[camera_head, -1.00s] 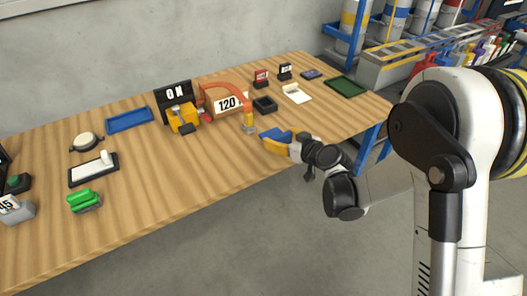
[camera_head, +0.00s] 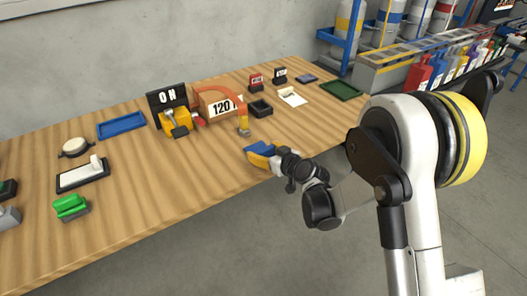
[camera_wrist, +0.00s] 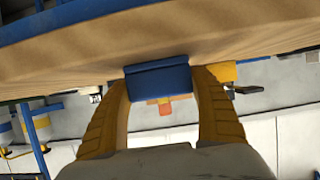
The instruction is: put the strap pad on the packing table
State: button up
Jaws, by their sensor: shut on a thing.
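The strap pad appears to be the blue block (camera_wrist: 158,78) between my yellow fingers in the wrist view. It also shows as a blue patch (camera_head: 260,146) at the finger ends in the head view. My gripper (camera_head: 256,153) is shut on it, and the fingers hide its sides. In the head view they overlap the front part of a wooden table (camera_head: 185,185). I cannot tell the pad's height above the top, or whether this is the packing table.
Behind my gripper stand an orange curved arm (camera_head: 225,92), a box marked 120 (camera_head: 213,107) and a black tray (camera_head: 260,109). A blue tray (camera_head: 122,125) and green block (camera_head: 70,205) lie left. The wood left of my gripper is clear. Bottles (camera_head: 420,73) stand at right.

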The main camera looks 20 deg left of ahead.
jog(key=o, duration=1.1)
jog(key=shift+r, duration=0.1)
jog(key=shift+s+d+r, duration=0.15)
jog(key=shift+d+r, duration=0.05)
jog(key=p+v, duration=0.2)
jog(key=v, duration=0.9)
jog(key=shift+s+d+p, duration=0.2)
jog(key=shift+p, duration=0.2)
jog(key=shift+r, duration=0.15)
